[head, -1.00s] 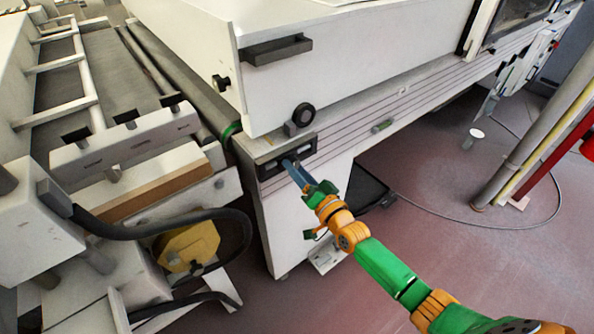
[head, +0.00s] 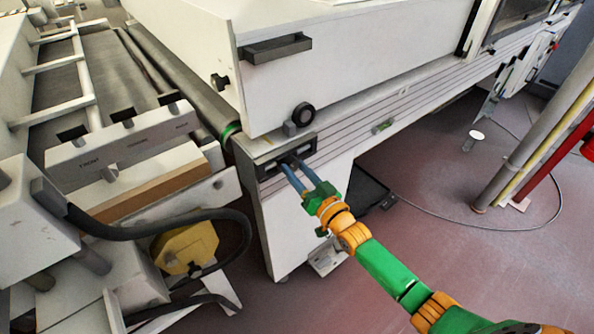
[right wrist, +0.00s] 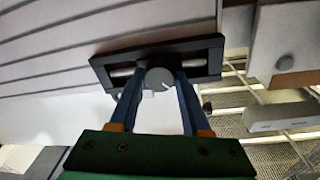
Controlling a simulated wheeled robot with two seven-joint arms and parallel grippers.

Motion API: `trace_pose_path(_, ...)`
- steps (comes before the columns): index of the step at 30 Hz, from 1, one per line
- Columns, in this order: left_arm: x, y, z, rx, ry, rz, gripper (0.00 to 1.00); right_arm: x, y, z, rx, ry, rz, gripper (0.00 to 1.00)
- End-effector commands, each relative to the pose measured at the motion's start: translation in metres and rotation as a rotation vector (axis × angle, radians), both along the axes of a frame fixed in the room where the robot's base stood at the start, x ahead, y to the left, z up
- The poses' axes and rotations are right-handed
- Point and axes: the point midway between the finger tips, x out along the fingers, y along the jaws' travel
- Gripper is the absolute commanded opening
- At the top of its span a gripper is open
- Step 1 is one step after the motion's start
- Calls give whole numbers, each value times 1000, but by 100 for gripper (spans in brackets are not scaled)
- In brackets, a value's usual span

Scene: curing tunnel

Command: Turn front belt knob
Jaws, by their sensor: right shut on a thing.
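The front belt knob (right wrist: 158,78) is a small grey round knob with a white pointer mark, set in a black rectangular panel. That panel (right wrist: 207,58) is on the white machine's front corner and also shows in the head view (head: 268,170). My right gripper (head: 291,163) reaches the panel from the lower right. In the right wrist view its two blue fingers stand on either side of the knob, shut on it. In the head view the fingertips mostly hide the knob. My left gripper is not in view.
Above the panel are a black round fitting (head: 303,114) and a dark bar handle (head: 276,49) on the white housing. A roller conveyor (head: 85,75) and a yellow part (head: 187,248) stand left. A cable (head: 430,212) lies on the open reddish floor at right.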

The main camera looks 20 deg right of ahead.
Motion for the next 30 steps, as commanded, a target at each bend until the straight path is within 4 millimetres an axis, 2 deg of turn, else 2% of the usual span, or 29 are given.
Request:
trace_pose_path(8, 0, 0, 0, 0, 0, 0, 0, 0, 0, 2, 0, -4, -1, 0)
trace_pose_path(9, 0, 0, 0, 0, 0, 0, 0, 0, 0, 2, 0, -4, -1, 53)
trace_pose_path(12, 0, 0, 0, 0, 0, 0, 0, 0, 0, 1, 1, -3, -1, 78)
trace_pose_path(22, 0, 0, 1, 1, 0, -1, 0, -3, -1, 1, 1, -1, 0, 78)
trace_pose_path(30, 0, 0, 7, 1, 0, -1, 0, -50, -14, -3, -1, 2, 1, 78)
